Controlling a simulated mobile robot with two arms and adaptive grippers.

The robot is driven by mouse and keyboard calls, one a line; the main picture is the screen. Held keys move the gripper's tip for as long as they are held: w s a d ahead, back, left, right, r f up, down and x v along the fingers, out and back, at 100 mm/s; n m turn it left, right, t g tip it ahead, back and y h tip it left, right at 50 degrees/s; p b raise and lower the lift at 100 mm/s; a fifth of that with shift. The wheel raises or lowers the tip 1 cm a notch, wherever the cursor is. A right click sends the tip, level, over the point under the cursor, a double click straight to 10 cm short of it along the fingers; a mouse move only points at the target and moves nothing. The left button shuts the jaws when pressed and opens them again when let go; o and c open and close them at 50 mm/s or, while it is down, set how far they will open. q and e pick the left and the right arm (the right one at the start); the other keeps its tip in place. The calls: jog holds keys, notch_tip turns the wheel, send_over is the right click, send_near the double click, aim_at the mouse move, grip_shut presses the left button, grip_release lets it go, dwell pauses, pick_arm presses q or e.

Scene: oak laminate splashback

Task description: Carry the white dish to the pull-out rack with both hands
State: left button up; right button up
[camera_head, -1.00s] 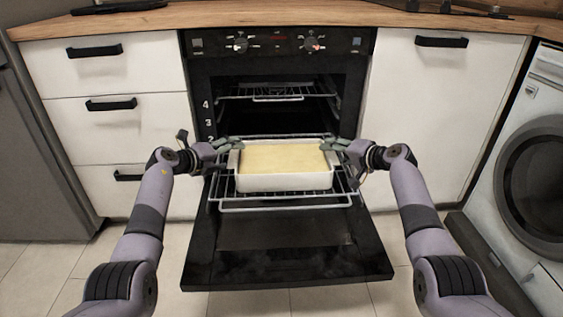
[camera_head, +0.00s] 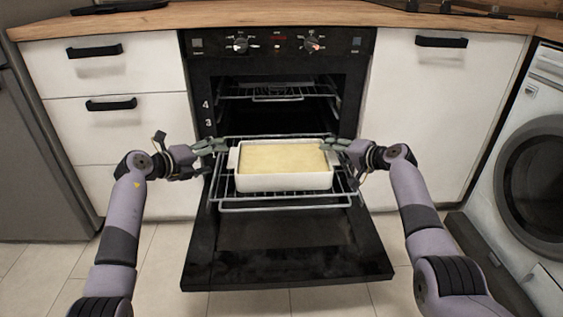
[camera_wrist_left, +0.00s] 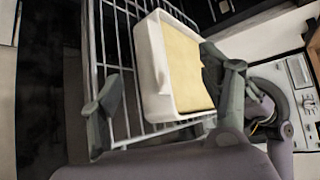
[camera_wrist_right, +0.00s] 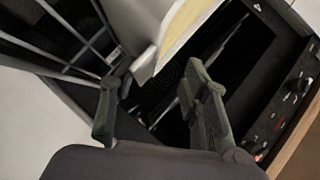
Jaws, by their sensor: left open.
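The white dish (camera_head: 285,182), a rectangular one with a pale yellow filling, sits upright on the pull-out rack (camera_head: 285,208) in front of the oven. It also shows in the left wrist view (camera_wrist_left: 152,65), resting on the wire bars. My left gripper (camera_head: 222,147) is open and empty beside the dish's left end, a little apart from it. My right gripper (camera_head: 336,147) is at the dish's right end. In the right wrist view its fingers are spread, with the dish's end handle (camera_wrist_right: 143,66) near one finger; I cannot tell whether they touch.
The oven door (camera_head: 285,262) hangs open below the rack. An upper rack (camera_head: 275,93) is inside the oven. White drawers (camera_head: 115,120) stand left, a white cupboard (camera_head: 440,120) right, and a washing machine (camera_head: 530,185) far right. The wooden counter (camera_head: 280,14) is mostly clear.

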jog(key=o, duration=0.4)
jog(key=shift+r, duration=0.25)
jog(key=o, duration=0.4)
jog(key=shift+f, duration=0.15)
jog(key=v, duration=1.2)
jog(key=shift+f, duration=0.15)
